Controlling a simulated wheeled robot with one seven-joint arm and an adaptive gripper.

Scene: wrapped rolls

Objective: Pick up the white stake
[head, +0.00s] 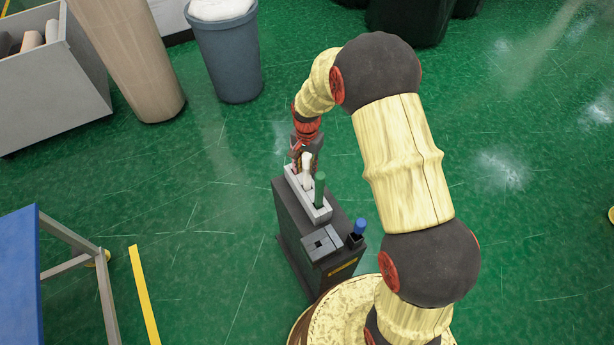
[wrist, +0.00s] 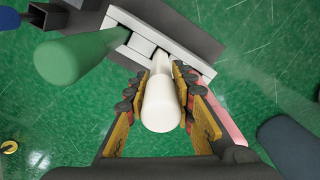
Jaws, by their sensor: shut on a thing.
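The white stake (head: 307,166) stands upright in a light grey slotted holder (head: 322,212) on top of a dark grey cabinet (head: 293,218). In the wrist view the white stake (wrist: 161,103) lies between the two fingers of my gripper (wrist: 160,112). My gripper (head: 303,160) is shut on it. The stake's lower end is at the holder; I cannot tell how deep it sits. A green stake (head: 319,188) stands in the same holder; it also shows in the wrist view (wrist: 78,55). A pink stake (wrist: 226,122) is on the other side, partly hidden by a finger.
A blue-topped item (head: 360,226) stands in a small black holder at the cabinet's front right. A grey bin (head: 228,55), a tall brown roll (head: 130,60) and a grey crate (head: 50,85) stand behind. A blue table (head: 20,270) is at left. Green floor between is clear.

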